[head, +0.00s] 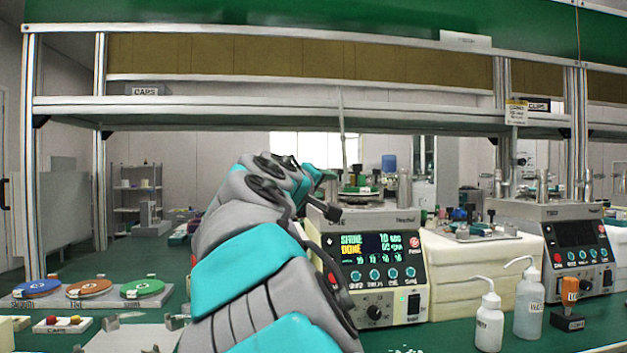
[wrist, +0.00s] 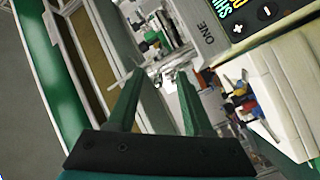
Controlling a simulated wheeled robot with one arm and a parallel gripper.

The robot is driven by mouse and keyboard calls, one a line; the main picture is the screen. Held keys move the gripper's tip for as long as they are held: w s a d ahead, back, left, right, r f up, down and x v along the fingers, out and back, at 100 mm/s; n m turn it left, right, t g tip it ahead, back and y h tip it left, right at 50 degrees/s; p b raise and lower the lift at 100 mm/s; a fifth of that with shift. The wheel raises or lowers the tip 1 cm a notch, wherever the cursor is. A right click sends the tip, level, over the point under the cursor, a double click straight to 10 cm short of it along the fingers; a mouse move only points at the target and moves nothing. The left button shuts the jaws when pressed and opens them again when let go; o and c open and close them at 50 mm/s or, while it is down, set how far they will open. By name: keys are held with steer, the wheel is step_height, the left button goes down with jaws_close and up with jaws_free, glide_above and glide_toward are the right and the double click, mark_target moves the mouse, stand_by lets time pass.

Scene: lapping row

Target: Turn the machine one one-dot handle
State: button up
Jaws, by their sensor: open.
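Machine one (head: 375,262) stands on the bench right of my arm, its lit display reading SHINE and DONE. Its label ONE shows on the casing in the wrist view (wrist: 208,42). A round plate with green and metal parts (head: 358,191) sits on its top. These parts also show beyond my fingers in the wrist view (wrist: 152,38). My gripper (wrist: 158,76) is open with nothing between its two green fingers. In the head view my arm hides much of the machine's left side. I cannot make out a one-dot mark on any handle.
A second machine (head: 560,250) stands at the right. White bottles (head: 489,318) and an orange-topped tool (head: 569,295) stand in front. Blue, orange and green discs (head: 142,289) lie at the left. A metal shelf (head: 280,112) crosses above the machines.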

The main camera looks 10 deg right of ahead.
steer(key=shift+n+t, duration=0.3)
steer(key=shift+t, duration=0.1)
steer(key=shift+w+d+r+p, duration=0.2)
steer(key=shift+w+d, duration=0.1)
steer(key=shift+w, duration=0.95)
steer(key=shift+w+d+r+p, duration=0.25)
steer(key=shift+w+d, duration=0.05)
steer(key=shift+w, duration=0.95)
steer(key=shift+w+d+r+p, duration=0.2)
steer(key=shift+w+d, duration=0.1)
steer(key=shift+w, duration=0.95)
jaws_close()
steer(key=shift+f, duration=0.1)
